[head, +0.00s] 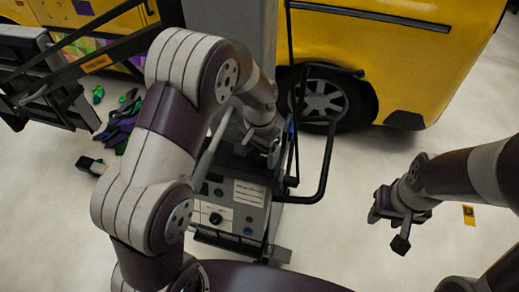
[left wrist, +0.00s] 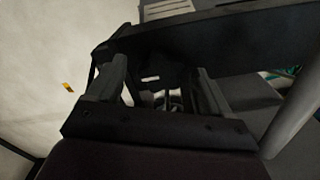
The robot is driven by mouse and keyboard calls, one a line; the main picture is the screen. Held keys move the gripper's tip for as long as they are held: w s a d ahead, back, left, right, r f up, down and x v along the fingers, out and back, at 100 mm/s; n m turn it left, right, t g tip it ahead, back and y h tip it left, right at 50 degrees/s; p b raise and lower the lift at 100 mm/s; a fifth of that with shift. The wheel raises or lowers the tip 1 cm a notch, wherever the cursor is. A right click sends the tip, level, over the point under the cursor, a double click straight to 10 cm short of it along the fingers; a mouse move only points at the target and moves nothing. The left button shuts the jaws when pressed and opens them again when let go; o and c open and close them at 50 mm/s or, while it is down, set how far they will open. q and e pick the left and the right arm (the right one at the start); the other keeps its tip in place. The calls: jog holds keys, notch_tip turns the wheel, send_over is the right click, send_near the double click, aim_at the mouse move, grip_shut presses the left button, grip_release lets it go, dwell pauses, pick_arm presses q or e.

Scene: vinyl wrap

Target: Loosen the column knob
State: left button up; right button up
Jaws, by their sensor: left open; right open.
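The grey column (head: 236,35) rises at the top centre of the head view, behind my left arm. My left gripper (head: 268,148) is at the column's lower part, just above the grey control box (head: 235,200). In the left wrist view the open fingers of this gripper (left wrist: 160,90) stand on either side of a dark part with a small metallic piece. I cannot tell whether that part is the column knob, and I cannot make the knob out in the head view. My right gripper (head: 398,218) is open and empty over the floor at the right.
The control box carries a small dial (head: 215,218) and a label. A black bar frame (head: 328,165) stands to its right. A yellow vehicle with a black wheel (head: 325,98) is behind. Purple and green scraps (head: 122,122) lie at the left. The floor at the right is mostly clear.

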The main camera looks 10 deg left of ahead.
pick_arm(q)
jog(key=shift+w, duration=0.2)
jog(key=c, duration=1)
jog(key=shift+c, duration=0.2)
jog(key=n, duration=0.5)
jog(key=shift+n+p, duration=0.3)
jog(key=shift+p, duration=0.05)
jog(key=n, duration=0.6)
jog(key=n+p, duration=0.1)
jog(key=n, duration=0.5)
jog(key=shift+n, duration=0.4)
jog(key=n, duration=0.5)
jog(key=shift+w+r, duration=0.1)
jog(key=shift+n, duration=0.4)
